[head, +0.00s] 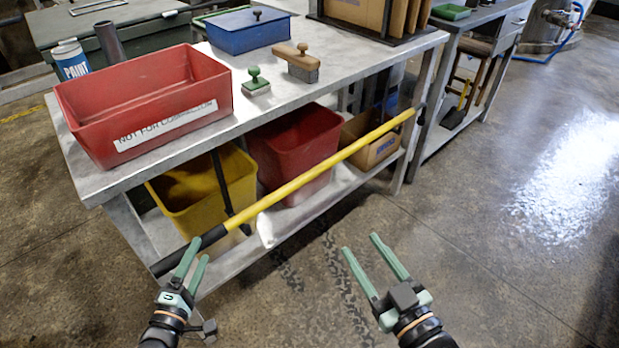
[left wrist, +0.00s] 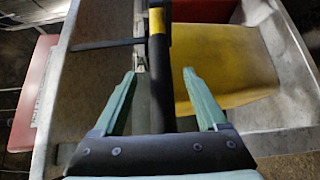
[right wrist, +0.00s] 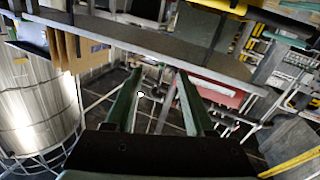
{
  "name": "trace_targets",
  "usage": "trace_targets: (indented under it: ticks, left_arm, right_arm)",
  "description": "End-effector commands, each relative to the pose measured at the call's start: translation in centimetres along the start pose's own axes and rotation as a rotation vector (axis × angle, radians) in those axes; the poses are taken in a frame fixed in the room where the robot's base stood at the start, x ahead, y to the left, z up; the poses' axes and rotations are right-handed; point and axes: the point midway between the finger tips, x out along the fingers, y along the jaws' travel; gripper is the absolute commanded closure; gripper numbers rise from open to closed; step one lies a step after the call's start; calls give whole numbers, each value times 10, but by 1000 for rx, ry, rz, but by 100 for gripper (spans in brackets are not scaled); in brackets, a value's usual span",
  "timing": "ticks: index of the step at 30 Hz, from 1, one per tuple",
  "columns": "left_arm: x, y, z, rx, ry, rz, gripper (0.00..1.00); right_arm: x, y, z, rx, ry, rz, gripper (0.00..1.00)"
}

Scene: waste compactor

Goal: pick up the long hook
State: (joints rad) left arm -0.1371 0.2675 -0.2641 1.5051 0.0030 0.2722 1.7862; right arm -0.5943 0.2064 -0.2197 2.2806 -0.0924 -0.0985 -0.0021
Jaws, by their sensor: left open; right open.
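The long hook (head: 315,173) is a yellow pole with a black grip at its lower left end. It slants across the front of the workbench, its far end up by the right front leg. My left gripper (head: 196,252) is open at the black grip. In the left wrist view the black grip (left wrist: 158,70) lies between the two spread fingers, with a gap on each side. Whether the fingers reach past it is unclear. My right gripper (head: 362,243) is open and empty over the floor, below and apart from the pole.
The workbench (head: 290,105) carries a red bin (head: 85,125), a blue box (head: 245,38) and stamps. A yellow bin (head: 190,205), a red bin (head: 285,165) and a cardboard box (head: 375,150) stand on its lower shelf behind the pole. The floor to the right is clear.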

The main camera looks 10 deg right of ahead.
Motion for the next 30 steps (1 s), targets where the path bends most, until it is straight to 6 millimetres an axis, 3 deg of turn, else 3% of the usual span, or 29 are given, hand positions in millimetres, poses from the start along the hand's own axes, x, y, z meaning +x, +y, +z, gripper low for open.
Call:
trace_targets:
  ticks: [9, 13, 23, 30]
  left_arm:
    - [35, -2, -3, 0, 0, 2, 25]
    - [43, -1, -3, -1, 0, 1, 25]
    - [46, 0, -3, 0, 0, 0, 27]
    - [45, 0, -3, -1, 0, 0, 54]
  right_arm:
    - [-3, 4, -62, -74, 255, 2, 45]
    - [-6, 4, -78, -92, 316, 1, 45]
    - [-7, 4, -83, -98, 336, 1, 45]
    - [-7, 4, -83, -97, 335, 1, 45]
